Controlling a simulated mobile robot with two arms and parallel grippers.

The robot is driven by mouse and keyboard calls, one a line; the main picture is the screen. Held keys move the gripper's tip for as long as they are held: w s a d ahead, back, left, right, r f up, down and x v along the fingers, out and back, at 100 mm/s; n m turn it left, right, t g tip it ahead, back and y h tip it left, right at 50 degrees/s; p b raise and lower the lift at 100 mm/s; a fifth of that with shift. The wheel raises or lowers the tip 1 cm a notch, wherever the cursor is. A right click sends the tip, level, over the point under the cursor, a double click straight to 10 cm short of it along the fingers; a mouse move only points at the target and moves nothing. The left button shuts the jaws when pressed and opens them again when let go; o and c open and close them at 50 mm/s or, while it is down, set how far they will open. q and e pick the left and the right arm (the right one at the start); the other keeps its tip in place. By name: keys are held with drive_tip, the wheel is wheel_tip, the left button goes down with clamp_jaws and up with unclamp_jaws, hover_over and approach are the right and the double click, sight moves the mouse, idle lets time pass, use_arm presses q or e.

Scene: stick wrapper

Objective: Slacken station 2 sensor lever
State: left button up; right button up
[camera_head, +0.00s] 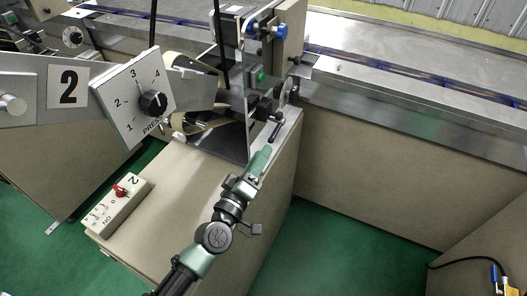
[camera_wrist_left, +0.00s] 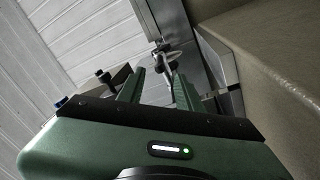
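The station 2 machine head (camera_head: 245,85) stands beside the conveyor, with a clear plate in front. A small dark lever-like part (camera_head: 276,130) shows on its right side, just beyond my left gripper (camera_head: 266,150). In the left wrist view a metal lever with a rounded grey end (camera_wrist_left: 168,48) hangs beyond the fingertips, near a metal bracket; I take it as the sensor lever, though its tightness cannot be told. My right gripper is not in view.
A sign "2" (camera_head: 69,86) and a PRESS dial (camera_head: 133,98) stand at left. A control box with a red switch (camera_head: 118,191) lies on the beige cabinet (camera_head: 165,225). The conveyor (camera_head: 420,90) runs behind.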

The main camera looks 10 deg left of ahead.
use_arm(q)
drive_tip(key=shift+c, duration=0.3)
drive_tip(key=shift+r, duration=0.1)
drive_tip(key=c, duration=0.5)
drive_tip(key=s+d+r+m+p, duration=0.1)
drive_tip(key=m, duration=0.1)
drive_tip(key=s+d+r+m+g+h+p, duration=0.1)
drive_tip(key=r+m, duration=0.1)
drive_tip(key=m, duration=0.1)
drive_tip(key=s+d+r+m+h+p, duration=0.1)
drive_tip(key=d+r+m, duration=0.1)
drive_tip(key=shift+s+d+r+m+g, duration=0.1)
drive_tip(key=shift+s+r+m+g, duration=0.05)
drive_tip(key=shift+r+m+g, duration=0.2)
clamp_jaws()
drive_tip(key=r+m+y+p, duration=0.2)
drive_tip(key=m+y+p, duration=0.2)
drive_tip(key=m, duration=0.1)
hover_over(272, 141)
drive_tip(key=shift+g, duration=0.35)
drive_tip(key=shift+f, duration=2.25)
